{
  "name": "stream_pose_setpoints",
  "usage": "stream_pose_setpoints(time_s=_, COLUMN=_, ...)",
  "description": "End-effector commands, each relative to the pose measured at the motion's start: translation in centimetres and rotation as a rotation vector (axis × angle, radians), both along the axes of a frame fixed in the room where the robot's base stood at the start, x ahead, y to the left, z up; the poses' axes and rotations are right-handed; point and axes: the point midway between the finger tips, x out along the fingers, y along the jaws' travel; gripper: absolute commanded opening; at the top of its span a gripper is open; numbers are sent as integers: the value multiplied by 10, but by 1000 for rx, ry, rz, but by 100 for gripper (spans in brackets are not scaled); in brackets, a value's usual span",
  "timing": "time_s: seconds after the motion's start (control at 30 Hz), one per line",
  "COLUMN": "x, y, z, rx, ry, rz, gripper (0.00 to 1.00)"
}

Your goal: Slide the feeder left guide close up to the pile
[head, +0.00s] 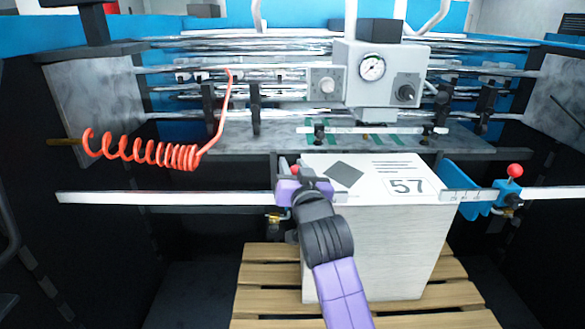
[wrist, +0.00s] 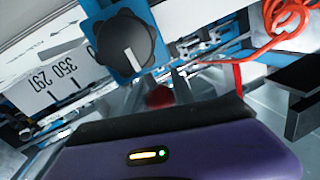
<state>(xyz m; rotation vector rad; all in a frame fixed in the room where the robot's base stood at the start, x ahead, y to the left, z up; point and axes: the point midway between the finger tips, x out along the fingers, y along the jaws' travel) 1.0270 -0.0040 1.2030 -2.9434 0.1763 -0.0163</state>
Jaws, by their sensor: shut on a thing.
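The pile (head: 365,245) is a tall white stack whose top sheet carries a dark square and the number 57. My purple gripper (head: 302,188) is at the pile's front left corner, shut on the feeder left guide (head: 282,213). Most of that guide is hidden behind my gripper in the head view, as is any gap between it and the pile. In the wrist view the guide shows as a blue block with a black knob (wrist: 125,48), and a red ball (wrist: 158,95) shows just beyond my gripper's dark edge.
A wooden pallet (head: 262,290) is underneath. A red coiled hose (head: 150,152) hangs left. A gauge box (head: 380,75) stands behind.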

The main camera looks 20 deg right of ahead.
Motion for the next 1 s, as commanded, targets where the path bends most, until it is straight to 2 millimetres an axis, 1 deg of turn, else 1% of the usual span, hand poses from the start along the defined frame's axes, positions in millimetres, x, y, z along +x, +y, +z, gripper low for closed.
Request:
stream_pose_setpoints(time_s=0.07, x=0, y=1, z=0, rx=-1, ry=0, rz=1, gripper=0)
stream_pose_setpoints(time_s=0.1, x=0, y=1, z=0, rx=-1, ry=0, rz=1, gripper=32)
stream_pose_setpoints(time_s=0.17, x=0, y=1, z=0, rx=-1, ry=0, rz=1, gripper=44)
stream_pose_setpoints(time_s=0.2, x=0, y=1, z=0, rx=-1, ry=0, rz=1, gripper=52)
stream_pose_setpoints(time_s=0.57, x=-2, y=1, z=-1, rx=-1, ry=0, rz=2, gripper=52)
stream_pose_setpoints(time_s=0.67, x=-11, y=3, z=-2, rx=-1, ry=-1, rz=2, gripper=52)
stream_pose_setpoints(time_s=1.0, x=-62, y=8, z=-2, rx=-1, ry=-1, rz=3, gripper=52)
